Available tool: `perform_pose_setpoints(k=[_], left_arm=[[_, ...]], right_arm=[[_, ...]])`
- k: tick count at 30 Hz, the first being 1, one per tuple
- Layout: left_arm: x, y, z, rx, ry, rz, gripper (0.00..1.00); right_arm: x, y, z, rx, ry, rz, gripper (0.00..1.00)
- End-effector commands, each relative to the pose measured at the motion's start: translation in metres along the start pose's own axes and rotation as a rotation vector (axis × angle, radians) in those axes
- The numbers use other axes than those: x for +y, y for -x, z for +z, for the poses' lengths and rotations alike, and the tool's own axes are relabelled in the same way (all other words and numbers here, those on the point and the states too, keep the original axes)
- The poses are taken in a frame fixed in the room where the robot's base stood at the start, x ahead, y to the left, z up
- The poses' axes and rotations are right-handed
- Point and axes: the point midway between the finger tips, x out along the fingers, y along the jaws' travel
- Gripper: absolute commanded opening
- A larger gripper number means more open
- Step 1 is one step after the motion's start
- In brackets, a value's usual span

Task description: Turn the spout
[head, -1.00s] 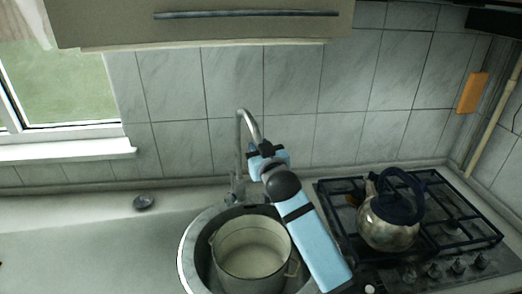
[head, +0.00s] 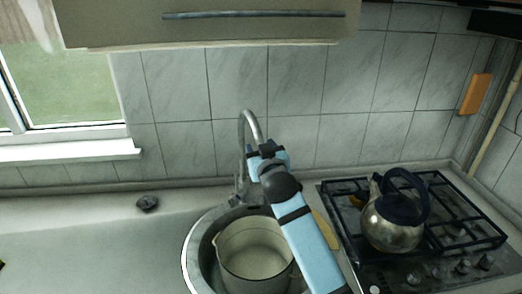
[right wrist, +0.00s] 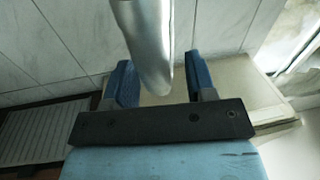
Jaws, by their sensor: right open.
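The metal tap spout (head: 249,120) is a tall curved pipe rising behind the sink and bending over toward it. In the right wrist view the silver end of the spout (right wrist: 150,40) hangs between two blue fingers. My right gripper (head: 262,152) is at the spout's downturned end in the head view. Its jaws (right wrist: 159,66) are open, with a finger on either side of the spout and gaps showing near the tip. Whether either finger touches the pipe is not clear. My left gripper is not in view.
A cream pot (head: 254,262) stands in the round sink (head: 190,262) below my right arm. A metal kettle (head: 392,222) sits on the black gas hob (head: 462,226) at right. A small dark plug (head: 147,203) lies on the counter (head: 85,240), which is mostly clear at left.

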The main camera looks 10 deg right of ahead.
Motion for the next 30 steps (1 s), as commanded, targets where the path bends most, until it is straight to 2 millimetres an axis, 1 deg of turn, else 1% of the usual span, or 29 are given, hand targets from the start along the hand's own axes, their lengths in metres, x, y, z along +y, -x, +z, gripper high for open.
perform_pose_setpoints(k=[7, 11, 14, 21, 24, 27, 30], left_arm=[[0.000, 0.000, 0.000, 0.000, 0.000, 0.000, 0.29], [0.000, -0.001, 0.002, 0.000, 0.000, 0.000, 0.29], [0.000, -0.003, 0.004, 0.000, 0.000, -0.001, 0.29], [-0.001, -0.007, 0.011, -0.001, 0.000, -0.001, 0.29], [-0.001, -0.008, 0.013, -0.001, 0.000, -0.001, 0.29], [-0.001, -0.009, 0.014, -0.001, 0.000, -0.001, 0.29], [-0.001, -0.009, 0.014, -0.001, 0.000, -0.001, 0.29]], right_arm=[[0.000, 0.001, 0.001, -0.002, -0.001, 0.000, 0.50], [0.000, 0.011, 0.003, -0.002, -0.002, 0.000, 0.50], [0.000, 0.028, 0.003, -0.002, -0.003, 0.000, 0.50], [0.000, 0.080, 0.003, -0.001, -0.002, -0.001, 0.50], [0.000, 0.097, 0.003, -0.002, -0.002, 0.000, 0.50], [0.000, 0.110, 0.002, -0.001, -0.002, 0.000, 0.50], [0.000, 0.117, 0.001, -0.002, -0.001, 0.000, 0.50]])
